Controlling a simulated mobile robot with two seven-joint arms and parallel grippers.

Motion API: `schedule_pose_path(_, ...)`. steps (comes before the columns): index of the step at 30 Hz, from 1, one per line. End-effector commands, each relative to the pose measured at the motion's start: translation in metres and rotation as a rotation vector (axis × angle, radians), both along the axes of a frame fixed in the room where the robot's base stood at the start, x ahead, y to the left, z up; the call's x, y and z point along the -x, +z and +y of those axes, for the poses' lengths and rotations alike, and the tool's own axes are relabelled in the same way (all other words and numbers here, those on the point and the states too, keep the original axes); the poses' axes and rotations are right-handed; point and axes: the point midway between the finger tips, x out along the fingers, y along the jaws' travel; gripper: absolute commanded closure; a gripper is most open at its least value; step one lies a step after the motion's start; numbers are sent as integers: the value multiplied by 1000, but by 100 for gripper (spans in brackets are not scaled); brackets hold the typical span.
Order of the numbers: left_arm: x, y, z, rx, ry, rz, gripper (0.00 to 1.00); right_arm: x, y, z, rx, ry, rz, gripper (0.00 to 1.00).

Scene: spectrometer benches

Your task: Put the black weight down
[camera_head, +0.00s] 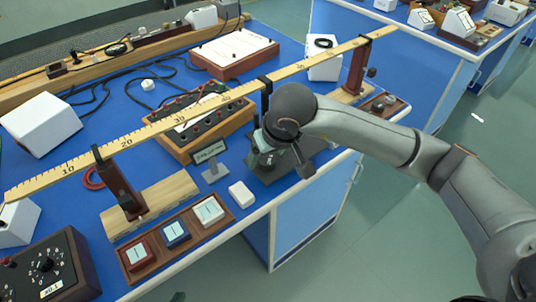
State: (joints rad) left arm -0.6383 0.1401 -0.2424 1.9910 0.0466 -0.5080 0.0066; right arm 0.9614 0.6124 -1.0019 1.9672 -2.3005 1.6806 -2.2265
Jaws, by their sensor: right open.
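My left gripper is not in view.
A long wooden ruler beam (145,133) on upright stands crosses the blue bench. A display (209,152) and white block (241,194) stand left of the gripper. A wooden tray (191,234) holds red, blue and white blocks. Wooden instrument boxes (235,115) stand behind.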

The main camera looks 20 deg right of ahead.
Motion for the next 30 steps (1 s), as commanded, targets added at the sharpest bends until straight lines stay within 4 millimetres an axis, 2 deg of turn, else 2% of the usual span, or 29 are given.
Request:
schedule_pose_path(5,-1,6,0,0,1,-6,100,1,9,0,-1,1,-2,22)
schedule_pose_path(15,-1,7,3,-3,7,-10,100,27,75,-4,-1,1,-7,22)
schedule_pose_path(21,-1,8,5,-6,10,-10,100,40,104,-6,-1,0,-4,22)
schedule_pose_path(30,1,7,7,-8,12,-5,100,46,115,-7,1,0,0,22)
